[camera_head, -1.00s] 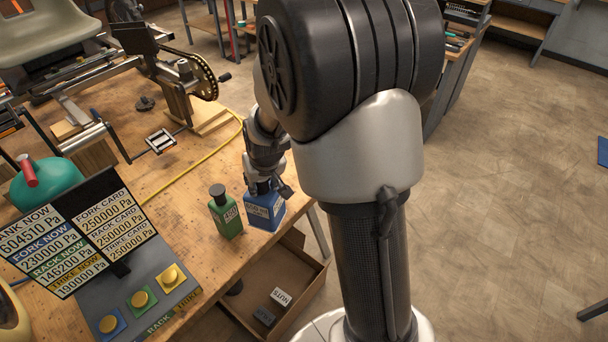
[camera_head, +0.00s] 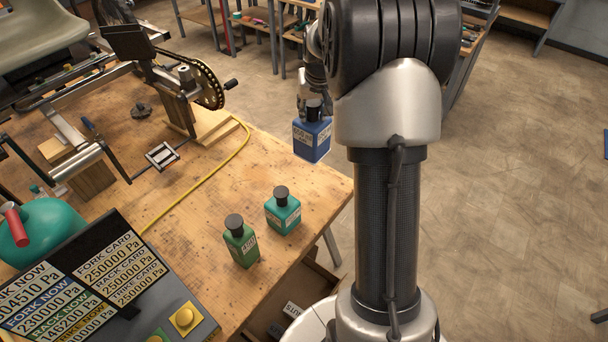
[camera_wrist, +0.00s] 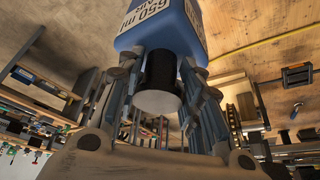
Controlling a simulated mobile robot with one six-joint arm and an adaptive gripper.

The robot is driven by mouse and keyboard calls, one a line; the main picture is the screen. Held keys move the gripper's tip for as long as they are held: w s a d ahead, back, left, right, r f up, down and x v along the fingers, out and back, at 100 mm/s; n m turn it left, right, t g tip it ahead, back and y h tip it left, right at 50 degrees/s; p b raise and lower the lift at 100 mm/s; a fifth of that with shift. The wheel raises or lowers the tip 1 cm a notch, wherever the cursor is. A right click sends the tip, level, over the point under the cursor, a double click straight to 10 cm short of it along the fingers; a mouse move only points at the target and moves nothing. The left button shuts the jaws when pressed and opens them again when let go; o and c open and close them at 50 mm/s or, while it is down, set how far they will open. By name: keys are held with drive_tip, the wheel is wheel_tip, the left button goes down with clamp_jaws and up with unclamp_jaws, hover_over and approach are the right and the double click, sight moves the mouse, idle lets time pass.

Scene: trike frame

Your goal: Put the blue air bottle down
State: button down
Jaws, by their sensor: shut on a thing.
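The blue air bottle (camera_head: 312,140) has a white label and hangs upright below my gripper (camera_head: 314,108). In the head view it overlaps the table's far right edge, with floor behind most of it; its exact height is unclear. In the wrist view my gripper (camera_wrist: 160,72) has its fingers closed around the black cap (camera_wrist: 158,80), and the blue body (camera_wrist: 162,28) lies beyond them. My arm hides part of the gripper in the head view.
A green bottle (camera_head: 241,245) and a teal bottle (camera_head: 283,212) stand close together near the right edge of the wooden table (camera_head: 215,195). A yellow hose (camera_head: 200,178) crosses the table. A gauge panel (camera_head: 150,300) stands at front left. Bare tabletop lies between hose and bottles.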

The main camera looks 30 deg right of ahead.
sight(313, 148)
drive_tip(key=f+b, duration=0.1)
drive_tip(key=f, duration=0.3)
drive_tip(key=f+b, duration=0.1)
drive_tip(key=f, duration=0.4)
drive_tip(key=f+b, duration=0.1)
drive_tip(key=f, duration=0.4)
drive_tip(key=shift+s+f+b, duration=0.1)
drive_tip(key=shift+s+b, duration=0.2)
drive_tip(key=shift+b, duration=0.05)
drive_tip(key=shift+f+b, duration=0.65)
drive_tip(key=shift+f, duration=1.9)
drive_tip(key=shift+f, duration=0.1)
drive_tip(key=c, duration=1.1)
unclamp_jaws()
drive_tip(key=shift+o, duration=0.2)
